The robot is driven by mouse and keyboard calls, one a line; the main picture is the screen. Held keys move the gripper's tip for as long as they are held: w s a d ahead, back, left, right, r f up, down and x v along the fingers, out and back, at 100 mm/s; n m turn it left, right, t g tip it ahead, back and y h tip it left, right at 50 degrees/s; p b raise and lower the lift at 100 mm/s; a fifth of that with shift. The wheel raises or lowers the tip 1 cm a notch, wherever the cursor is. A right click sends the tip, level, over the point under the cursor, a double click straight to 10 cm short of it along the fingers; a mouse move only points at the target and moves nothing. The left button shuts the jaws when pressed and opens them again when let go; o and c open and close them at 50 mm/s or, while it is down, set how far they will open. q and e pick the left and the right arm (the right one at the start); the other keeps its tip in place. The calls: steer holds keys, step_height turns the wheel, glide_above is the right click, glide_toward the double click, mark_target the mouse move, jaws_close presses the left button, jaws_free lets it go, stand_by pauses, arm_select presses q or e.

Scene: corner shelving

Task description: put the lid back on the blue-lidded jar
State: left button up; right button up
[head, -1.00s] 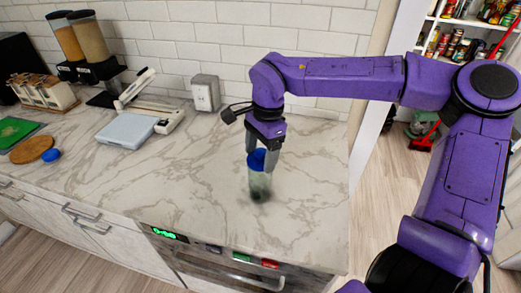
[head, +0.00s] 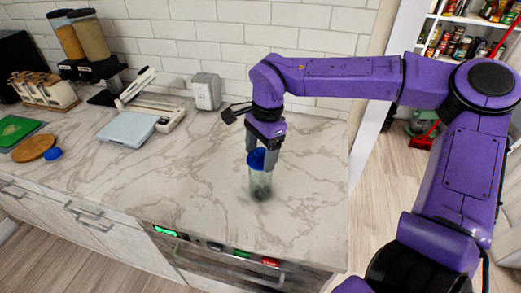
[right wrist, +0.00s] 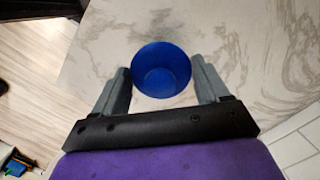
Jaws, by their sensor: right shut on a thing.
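My right gripper (head: 263,158) points straight down over the front right of the counter and is shut on a round blue lid (head: 256,158). In the right wrist view, the blue lid (right wrist: 161,70) lies between the two grey fingers. Below it in the head view is a clear, greenish jar body (head: 260,185), upright on the counter, with a dark patch at its foot. The lid is at the jar's mouth; I cannot tell whether it is fully seated. My left gripper is not in view.
Another small blue round piece (head: 53,153) lies at the left beside a round wooden board (head: 33,147). A scale (head: 127,130), a grey box (head: 206,91) and dispensers (head: 90,45) stand further back. The counter around the jar is clear; its right edge is near.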

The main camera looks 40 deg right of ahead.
steer(key=shift+f+p, duration=0.15)
steer(key=shift+p, duration=0.6)
stand_by(0.8)
steer(key=o, duration=1)
steer(key=shift+o, duration=0.2)
step_height(320, 180, up, 7)
steer(key=p, duration=0.7)
steer(key=shift+p, duration=0.4)
jaws_close()
